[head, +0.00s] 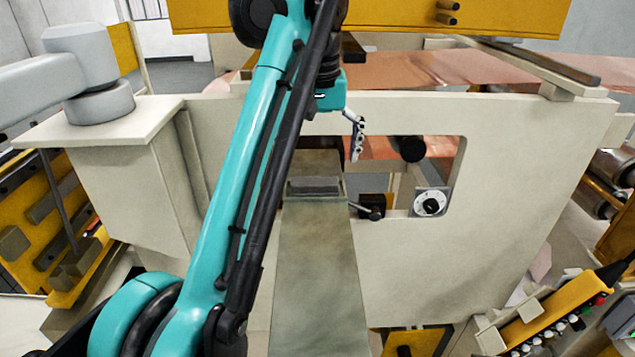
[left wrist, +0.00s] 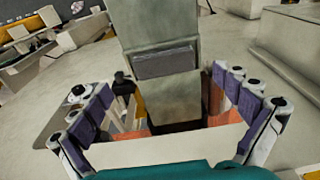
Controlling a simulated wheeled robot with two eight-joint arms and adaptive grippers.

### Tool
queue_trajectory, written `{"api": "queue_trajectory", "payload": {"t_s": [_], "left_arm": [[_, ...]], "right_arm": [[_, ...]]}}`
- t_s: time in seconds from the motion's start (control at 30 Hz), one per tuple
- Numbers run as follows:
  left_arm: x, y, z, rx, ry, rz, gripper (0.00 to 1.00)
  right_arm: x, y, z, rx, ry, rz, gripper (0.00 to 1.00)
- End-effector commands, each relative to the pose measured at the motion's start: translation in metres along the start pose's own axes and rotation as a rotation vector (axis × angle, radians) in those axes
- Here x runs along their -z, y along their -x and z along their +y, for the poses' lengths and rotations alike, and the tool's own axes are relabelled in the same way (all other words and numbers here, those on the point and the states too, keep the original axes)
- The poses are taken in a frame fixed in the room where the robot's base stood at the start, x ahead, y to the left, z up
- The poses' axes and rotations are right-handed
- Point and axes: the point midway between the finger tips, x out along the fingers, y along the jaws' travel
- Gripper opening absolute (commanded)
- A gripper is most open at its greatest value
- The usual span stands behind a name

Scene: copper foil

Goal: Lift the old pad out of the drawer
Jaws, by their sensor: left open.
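The old pad (head: 315,186) is a flat dark grey block. It lies across the pulled-out drawer (head: 315,270), a long grey-green slab that sticks out through the opening in the pale panel. The pad also shows in the left wrist view (left wrist: 165,62), in the drawer (left wrist: 160,18) just beyond the fingertips. My left gripper (head: 354,138) hangs above and to the right of the pad, near the upper edge of the opening. In the left wrist view its purple-padded fingers (left wrist: 160,86) are spread wide with nothing between them. My right gripper is not in view.
The pale panel (head: 510,200) surrounds the opening. A round dial (head: 430,204) and a black-knobbed lever (head: 368,211) sit to the drawer's right. Copper foil (head: 450,68) runs behind the panel. A yellow beam (head: 380,15) crosses the top.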

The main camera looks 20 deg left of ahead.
Motion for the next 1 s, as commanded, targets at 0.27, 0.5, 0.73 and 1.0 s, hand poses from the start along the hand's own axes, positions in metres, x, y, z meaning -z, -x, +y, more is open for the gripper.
{"api": "queue_trajectory", "payload": {"t_s": [0.27,0.5,0.73,1.0], "left_arm": [[0.006,-0.027,-0.004,0.000,0.001,0.000,1.00],[0.009,-0.055,-0.005,0.000,0.000,0.000,1.00],[0.009,-0.059,-0.005,0.000,0.000,0.000,1.00],[0.009,-0.059,-0.005,0.000,0.000,0.000,0.51]], "right_arm": [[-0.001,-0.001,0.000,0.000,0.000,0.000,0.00],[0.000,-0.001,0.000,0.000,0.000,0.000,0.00],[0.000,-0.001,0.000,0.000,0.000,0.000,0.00],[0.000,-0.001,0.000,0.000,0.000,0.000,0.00]]}}
